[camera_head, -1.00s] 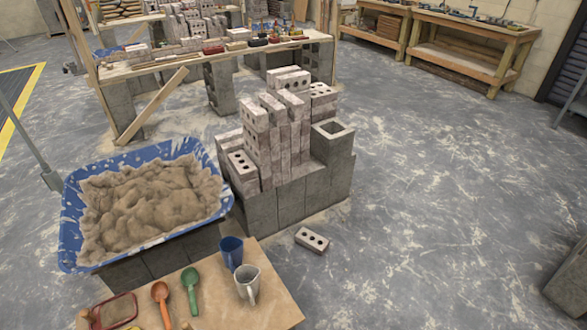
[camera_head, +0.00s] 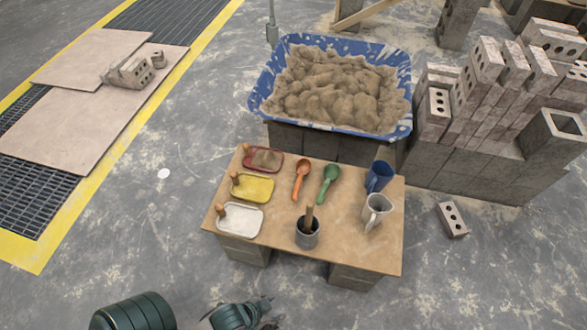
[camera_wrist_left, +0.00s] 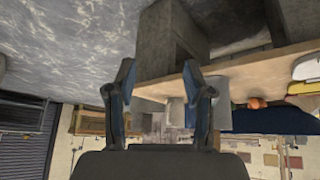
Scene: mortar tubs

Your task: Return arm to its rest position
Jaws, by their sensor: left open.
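My left gripper (camera_head: 268,312) shows at the bottom edge of the head view, in front of the near side of the small wooden table (camera_head: 275,253) and apart from it. My dark green arm links lie to its left, partly cut off by the frame. In the left wrist view its two blue-grey fingers (camera_wrist_left: 158,82) stand apart with nothing held between them. The table edge and its block support (camera_wrist_left: 165,45) show beyond the fingers. My right gripper is in neither view.
A blue sand tub (camera_head: 262,84) stands behind.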

